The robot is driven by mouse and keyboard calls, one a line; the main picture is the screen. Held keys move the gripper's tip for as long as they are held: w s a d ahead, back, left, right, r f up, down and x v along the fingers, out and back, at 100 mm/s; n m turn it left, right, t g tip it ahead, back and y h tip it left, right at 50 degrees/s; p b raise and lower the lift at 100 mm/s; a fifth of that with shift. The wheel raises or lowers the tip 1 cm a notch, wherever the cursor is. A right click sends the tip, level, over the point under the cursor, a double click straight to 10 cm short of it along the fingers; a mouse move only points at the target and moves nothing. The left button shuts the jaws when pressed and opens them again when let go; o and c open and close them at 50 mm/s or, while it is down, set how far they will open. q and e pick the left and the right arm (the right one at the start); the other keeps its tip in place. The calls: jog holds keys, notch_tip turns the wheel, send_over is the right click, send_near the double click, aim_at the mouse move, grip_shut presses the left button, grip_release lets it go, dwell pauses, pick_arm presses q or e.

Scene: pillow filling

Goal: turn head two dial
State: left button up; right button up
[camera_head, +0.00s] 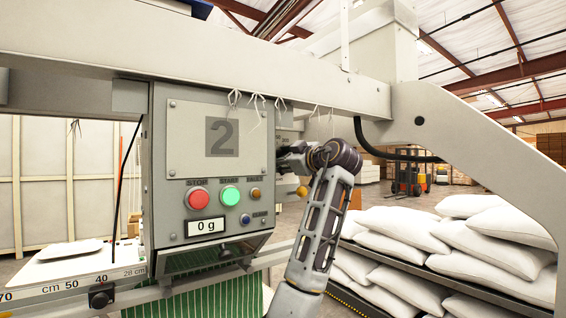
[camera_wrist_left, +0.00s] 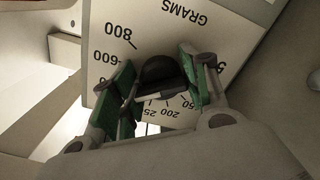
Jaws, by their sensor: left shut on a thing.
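Head two is the grey box (camera_head: 220,190) marked with a large 2, in the middle left of the head view. Its small display (camera_head: 205,226) reads 0 g. My left gripper (camera_head: 290,160) is at the right side of this box, its fingertips partly hidden. In the left wrist view, the green-padded fingers of my left gripper (camera_wrist_left: 157,78) are shut on a dark dial knob (camera_wrist_left: 158,70). The white dial plate (camera_wrist_left: 165,25) behind it reads GRAMS, with numbers such as 800 and 200. Where the dial points is unclear. My right gripper is not in view.
Red (camera_head: 199,199) and green (camera_head: 230,195) buttons are on the box front. A grey frame beam (camera_head: 200,60) crosses above it. A ruler rail (camera_head: 75,283) is at lower left. White pillows (camera_head: 470,245) are stacked at right. A forklift (camera_head: 408,180) is far behind.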

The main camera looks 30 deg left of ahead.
pick_arm(q)
jog(key=n+b, duration=0.1)
jog(key=n, duration=0.1)
jog(key=shift+n, duration=0.3)
jog(key=shift+n+b, duration=0.5)
jog(key=shift+n, duration=0.7)
jog(key=shift+w+r+n+b, duration=0.15)
jog(key=shift+n+b, duration=0.25)
jog(key=shift+n, duration=2.4)
jog(key=o, duration=1)
jog(key=shift+o, duration=0.2)
jog(key=shift+d, duration=0.1)
jog(key=v, duration=1.2)
